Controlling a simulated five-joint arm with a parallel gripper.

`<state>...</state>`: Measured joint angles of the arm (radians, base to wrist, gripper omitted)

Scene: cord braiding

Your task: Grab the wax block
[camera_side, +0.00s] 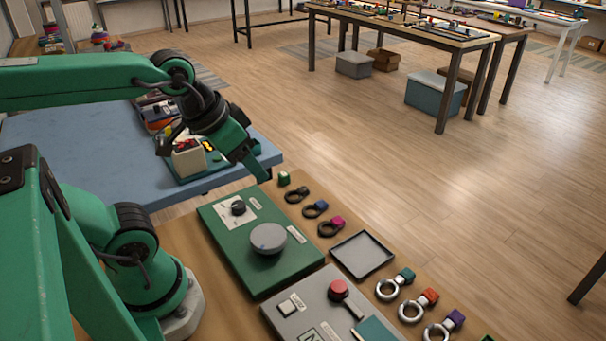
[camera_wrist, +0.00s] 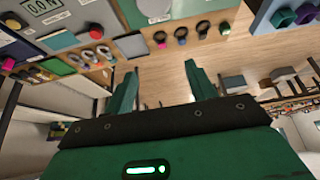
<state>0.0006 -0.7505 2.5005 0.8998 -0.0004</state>
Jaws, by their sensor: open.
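My gripper (camera_side: 258,168) hangs above the far end of the wooden bench, past the green panel, in the side view. In the wrist view its two green fingers (camera_wrist: 164,74) stand wide apart with nothing between them. I cannot surely tell which thing is the wax block. A cream block (camera_side: 188,161) with red on top stands on a teal base on the blue table, behind and left of my fingers. A small green and white block (camera_side: 284,179) sits on the bench just right of the fingertips, apart from them.
The green panel (camera_side: 222,222) carries a grey disc (camera_side: 268,238). Dark rings (camera_side: 330,228) with coloured tags, an empty tray (camera_side: 362,255) and silver rings (camera_side: 411,311) line the bench edge. A grey panel (camera_side: 290,325) has a red knob. Open floor lies beyond.

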